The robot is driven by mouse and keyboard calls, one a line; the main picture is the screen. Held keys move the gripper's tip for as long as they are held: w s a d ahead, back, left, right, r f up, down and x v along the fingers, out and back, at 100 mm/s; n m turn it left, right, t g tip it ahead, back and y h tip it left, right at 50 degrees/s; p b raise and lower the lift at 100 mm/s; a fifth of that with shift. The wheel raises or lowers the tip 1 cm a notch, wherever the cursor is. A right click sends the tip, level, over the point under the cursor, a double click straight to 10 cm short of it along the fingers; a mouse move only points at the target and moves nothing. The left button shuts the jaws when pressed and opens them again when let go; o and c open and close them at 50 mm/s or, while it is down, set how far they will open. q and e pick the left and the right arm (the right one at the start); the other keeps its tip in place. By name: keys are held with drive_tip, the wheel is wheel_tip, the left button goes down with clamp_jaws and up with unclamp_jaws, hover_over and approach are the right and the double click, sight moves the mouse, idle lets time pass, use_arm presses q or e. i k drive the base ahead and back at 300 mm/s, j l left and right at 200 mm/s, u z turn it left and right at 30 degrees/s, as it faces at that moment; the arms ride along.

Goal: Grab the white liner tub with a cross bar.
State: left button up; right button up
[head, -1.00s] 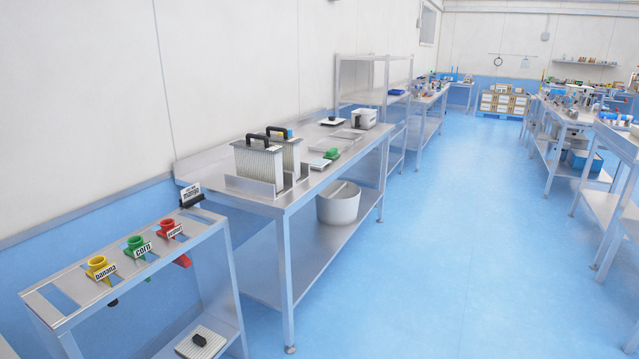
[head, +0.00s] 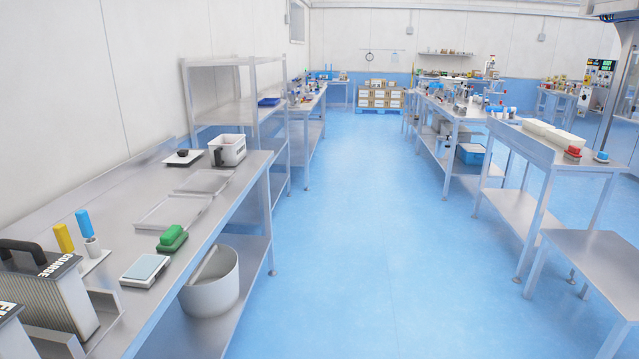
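The white liner tub (head: 211,294) is a round, open white tub on the lower shelf of the left steel table. A light bar (head: 206,262) shows across its mouth, and the table top hides part of its rear left side. Neither of my grippers shows in the head view.
The left steel table (head: 125,180) carries a scale (head: 146,270), a green-handled brush (head: 172,239), shallow trays, a small white bin (head: 228,149) and a filter-like box (head: 48,295). Its shelf edge lies along the aisle. The blue floor (head: 350,220) is clear. Steel tables (head: 535,150) line the right.

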sight(210, 290)
drive_tip(key=i+l, duration=0.1)
drive_tip(key=i, duration=0.95)
drive_tip(key=i+l, duration=0.15)
drive_tip(key=i, duration=0.9)
drive_tip(key=i+u, duration=0.7)
drive_tip(key=i+l+u, duration=0.1)
drive_tip(key=i+u, duration=0.3)
drive_tip(key=k, duration=0.1)
